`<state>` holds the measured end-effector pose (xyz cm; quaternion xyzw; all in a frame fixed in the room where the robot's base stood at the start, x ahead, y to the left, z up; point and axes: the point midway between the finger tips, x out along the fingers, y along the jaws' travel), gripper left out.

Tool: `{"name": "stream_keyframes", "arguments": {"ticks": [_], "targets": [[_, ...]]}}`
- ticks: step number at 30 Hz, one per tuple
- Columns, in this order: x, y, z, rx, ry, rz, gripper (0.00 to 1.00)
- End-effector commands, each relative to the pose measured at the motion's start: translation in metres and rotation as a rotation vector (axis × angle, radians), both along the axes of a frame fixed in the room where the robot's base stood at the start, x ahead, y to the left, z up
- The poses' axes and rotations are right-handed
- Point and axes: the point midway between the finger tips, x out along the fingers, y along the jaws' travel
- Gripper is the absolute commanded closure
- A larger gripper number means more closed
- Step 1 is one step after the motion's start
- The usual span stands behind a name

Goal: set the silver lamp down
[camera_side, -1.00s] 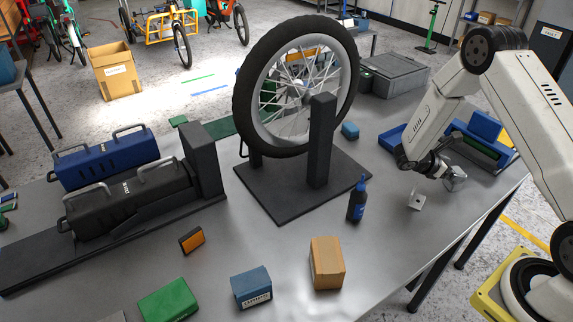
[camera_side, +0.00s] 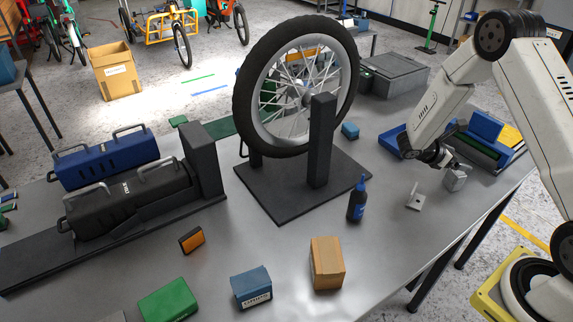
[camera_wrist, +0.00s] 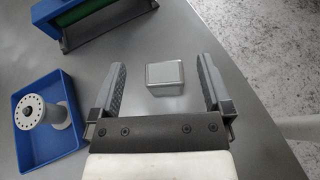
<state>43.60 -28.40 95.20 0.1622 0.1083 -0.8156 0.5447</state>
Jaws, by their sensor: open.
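The silver lamp (camera_side: 455,179) stands as a boxy shape on the grey table near its right edge. In the wrist view the lamp (camera_wrist: 165,78) shows as a small silver block between the fingers, with a gap on each side. My gripper (camera_side: 442,160) is just above and to the left of the lamp in the side view. In the wrist view my gripper (camera_wrist: 160,68) is open and its fingers touch nothing.
A white bracket (camera_side: 415,202) lies left of the lamp. A blue tray (camera_wrist: 73,137) holds a silver hub (camera_wrist: 42,112). A blue case with green inside (camera_wrist: 90,22) stands beyond it. A dark blue bottle (camera_side: 357,202) and a wheel on a stand (camera_side: 268,192) are further left.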

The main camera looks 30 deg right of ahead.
Motion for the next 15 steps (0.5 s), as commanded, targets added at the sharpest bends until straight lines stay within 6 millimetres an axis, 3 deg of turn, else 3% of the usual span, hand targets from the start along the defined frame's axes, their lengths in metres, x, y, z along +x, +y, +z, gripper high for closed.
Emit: {"name": "stream_keyframes", "arguments": {"ticks": [8, 15], "targets": [[-0.003, 0.01, 0.003, 0.033, -0.039, -0.027, 0.0], [-0.013, 0.054, 0.013, 0.166, -0.211, -0.146, 0.0]]}}
